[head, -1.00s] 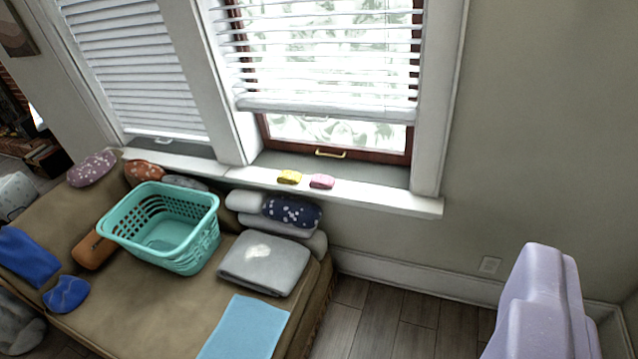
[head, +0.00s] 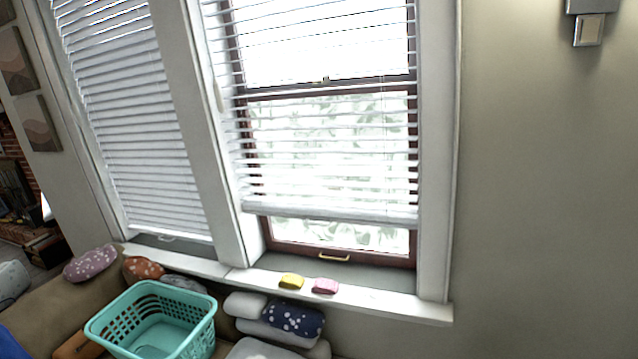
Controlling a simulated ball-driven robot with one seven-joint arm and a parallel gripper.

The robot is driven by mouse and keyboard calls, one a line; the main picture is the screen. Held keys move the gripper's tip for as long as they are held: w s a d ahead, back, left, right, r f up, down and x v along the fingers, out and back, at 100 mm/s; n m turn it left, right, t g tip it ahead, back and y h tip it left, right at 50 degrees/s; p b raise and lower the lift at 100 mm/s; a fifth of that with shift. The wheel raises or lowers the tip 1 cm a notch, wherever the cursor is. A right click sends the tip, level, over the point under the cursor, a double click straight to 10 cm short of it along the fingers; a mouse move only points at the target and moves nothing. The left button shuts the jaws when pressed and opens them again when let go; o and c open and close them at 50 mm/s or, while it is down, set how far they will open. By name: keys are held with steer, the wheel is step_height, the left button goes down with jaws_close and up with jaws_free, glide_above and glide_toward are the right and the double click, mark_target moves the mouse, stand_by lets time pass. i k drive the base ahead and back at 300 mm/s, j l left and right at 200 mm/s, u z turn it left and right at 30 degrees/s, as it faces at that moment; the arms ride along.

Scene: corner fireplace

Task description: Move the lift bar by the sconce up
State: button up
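The wall sconce (head: 588,28) is at the top right, cut off by the picture's edge. The window nearest to it has a white slatted blind, partly lowered. Its lift bar (head: 332,213) is the pale bottom rail, hanging nearly level above the sill with bare glass below it. A second lift bar (head: 165,235) ends the blind on the left window, close to its sill. A brass handle (head: 333,257) is on the brown sash under the nearer blind. My gripper is not in view.
A white sill (head: 390,303) juts out below, with a yellow item (head: 291,281) and a pink item (head: 326,286) on it. Below are a teal basket (head: 155,318) and cushions (head: 293,319). The wall (head: 540,200) at right is bare.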

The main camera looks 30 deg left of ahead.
mark_target(366, 222)
steer(key=i+u, duration=0.2)
steer(key=i, duration=0.3)
steer(key=i+u, duration=0.2)
steer(key=i, duration=0.3)
steer(key=i+u, duration=0.2)
steer(key=i, duration=0.25)
steer(key=i+l+u, duration=0.2)
steer(key=i, duration=0.3)
steer(key=i+l+u, duration=0.2)
steer(key=i, duration=0.25)
